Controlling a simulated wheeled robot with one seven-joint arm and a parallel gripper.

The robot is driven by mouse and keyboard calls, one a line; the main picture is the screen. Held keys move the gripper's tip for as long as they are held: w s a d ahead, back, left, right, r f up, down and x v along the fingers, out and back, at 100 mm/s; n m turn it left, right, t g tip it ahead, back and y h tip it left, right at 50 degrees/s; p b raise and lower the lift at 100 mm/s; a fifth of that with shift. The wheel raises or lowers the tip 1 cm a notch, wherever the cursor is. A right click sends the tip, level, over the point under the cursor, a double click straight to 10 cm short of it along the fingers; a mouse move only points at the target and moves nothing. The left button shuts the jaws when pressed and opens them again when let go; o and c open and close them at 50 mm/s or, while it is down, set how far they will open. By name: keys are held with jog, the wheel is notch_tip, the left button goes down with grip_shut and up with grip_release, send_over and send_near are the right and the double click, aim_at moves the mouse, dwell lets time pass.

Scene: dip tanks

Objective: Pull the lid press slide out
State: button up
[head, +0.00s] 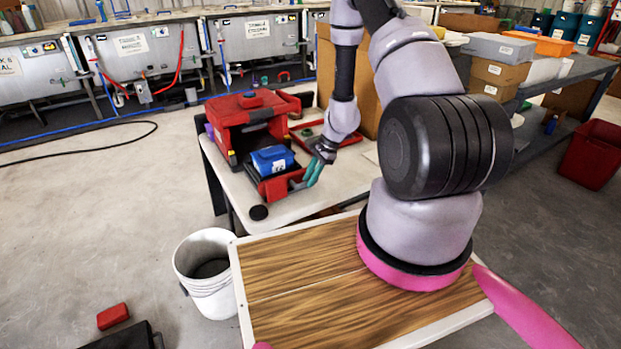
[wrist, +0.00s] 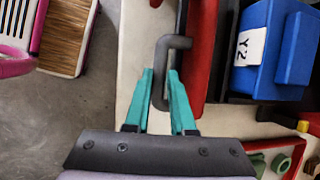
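The lid press (head: 250,115) is a red housing on a pale table. Its slide (head: 283,187) stands out of the front as a red-edged tray, bearing a blue box (head: 272,159). The blue box shows at upper right in the wrist view (wrist: 262,50), with a white label. The slide's dark grey hooked handle (wrist: 170,45) is on its front. My gripper (head: 311,176) is at the handle. In the wrist view, my gripper's teal fingers (wrist: 161,82) lie close on both sides of the handle's bar, with little visible gap. The slide's rear is hidden in the housing.
A small black disc (head: 258,212) lies near the table's front edge (head: 305,207). A red tray (head: 320,132) lies behind my gripper. A white bucket (head: 207,272) stands on the floor at left. The floor left of the table is mostly clear.

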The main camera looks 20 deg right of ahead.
jog(key=o, duration=0.4)
jog(key=shift+c, duration=0.2)
jog(key=shift+r, duration=0.1)
jog(key=w+v, duration=0.1)
jog(key=v, duration=0.9)
jog(key=shift+s+r, duration=0.3)
jog(key=shift+s, duration=0.2)
jog(key=shift+d, duration=0.15)
